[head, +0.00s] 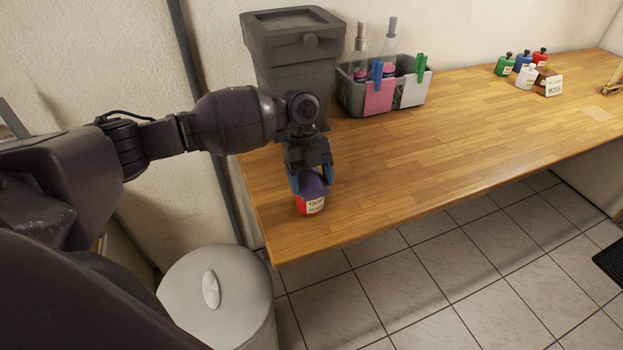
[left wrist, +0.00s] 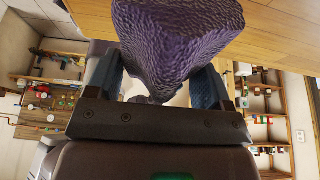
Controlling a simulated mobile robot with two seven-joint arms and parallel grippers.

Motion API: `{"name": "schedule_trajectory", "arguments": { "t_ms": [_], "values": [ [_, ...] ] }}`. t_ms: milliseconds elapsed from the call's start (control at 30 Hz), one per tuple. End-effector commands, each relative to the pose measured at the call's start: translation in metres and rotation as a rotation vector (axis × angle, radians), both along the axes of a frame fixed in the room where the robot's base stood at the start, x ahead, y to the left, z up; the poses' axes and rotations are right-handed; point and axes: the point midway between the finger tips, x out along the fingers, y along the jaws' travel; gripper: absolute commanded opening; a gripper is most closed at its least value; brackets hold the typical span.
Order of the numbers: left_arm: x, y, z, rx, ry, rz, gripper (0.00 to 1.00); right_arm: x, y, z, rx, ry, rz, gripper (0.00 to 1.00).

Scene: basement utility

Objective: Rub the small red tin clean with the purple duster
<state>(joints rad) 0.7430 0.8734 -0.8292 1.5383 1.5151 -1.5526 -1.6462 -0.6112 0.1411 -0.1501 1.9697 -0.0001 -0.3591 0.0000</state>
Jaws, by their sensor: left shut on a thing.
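The small red tin (head: 311,206) with a cream label stands upright on the wooden table near its left front corner. My left gripper (head: 310,182) is directly above it, shut on the purple duster (head: 314,186). The duster covers the top of the tin and seems to touch it. In the left wrist view the purple duster (left wrist: 178,38) fills the space between the two fingers and hides the tin. My right gripper is in neither view.
A dark grey lidded bin (head: 292,55) stands behind my left gripper on the table. A grey caddy (head: 352,98) with bottles and cloths is beside it. Small bottles (head: 525,76) and a sign (head: 553,86) stand far right. A lidded bin (head: 235,280) is on the floor. The table's middle is clear.

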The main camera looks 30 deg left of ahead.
Motion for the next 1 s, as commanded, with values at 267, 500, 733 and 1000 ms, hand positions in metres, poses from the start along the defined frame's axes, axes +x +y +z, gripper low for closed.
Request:
{"name": "schedule_trajectory", "arguments": {
  "t_ms": [267,500,733,1000],
  "values": [
    [0.005,0.016,-0.001,0.002,0.002,0.003,0.55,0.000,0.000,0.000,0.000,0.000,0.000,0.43],
    [0.005,0.016,-0.001,0.002,0.002,0.001,0.55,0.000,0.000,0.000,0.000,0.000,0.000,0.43],
    [0.001,0.004,-0.001,0.000,0.002,-0.001,0.55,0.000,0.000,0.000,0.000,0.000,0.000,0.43],
    [-0.002,-0.005,0.000,0.000,0.002,0.001,0.55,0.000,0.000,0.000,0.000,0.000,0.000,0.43]
  ]
}}
